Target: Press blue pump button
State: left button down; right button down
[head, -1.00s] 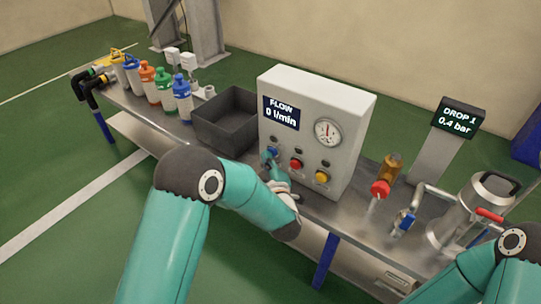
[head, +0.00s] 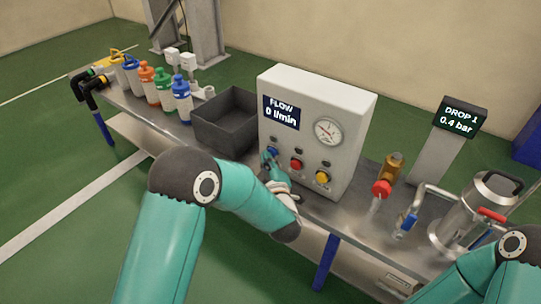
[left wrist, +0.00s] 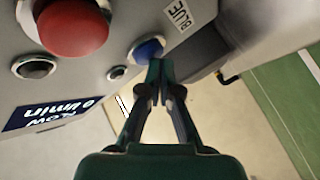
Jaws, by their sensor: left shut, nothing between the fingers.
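The grey-white control box (head: 345,110) stands on the steel bench. Its blue button (head: 272,151) is the leftmost of a row with a red one and a yellow one. My left gripper (head: 267,159) is shut and empty, with its fingertips at the blue button and partly covering it.
The red button (head: 296,163) and yellow button (head: 322,177) are close to the right. A dark open bin (head: 228,142) stands left of the box. The flow display (head: 281,112) reads 0 l/min. A valve with a red part (head: 381,187) stands to the right.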

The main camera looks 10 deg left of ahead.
pick_arm(q)
jog(key=s+a+b, duration=0.1)
jog(key=s+a, duration=0.1)
jog(key=s, duration=0.3)
jog(key=shift+s+a+b, duration=0.15)
jog(key=shift+s+b, duration=0.15)
jog(key=shift+b, duration=0.05)
dwell(0.3)
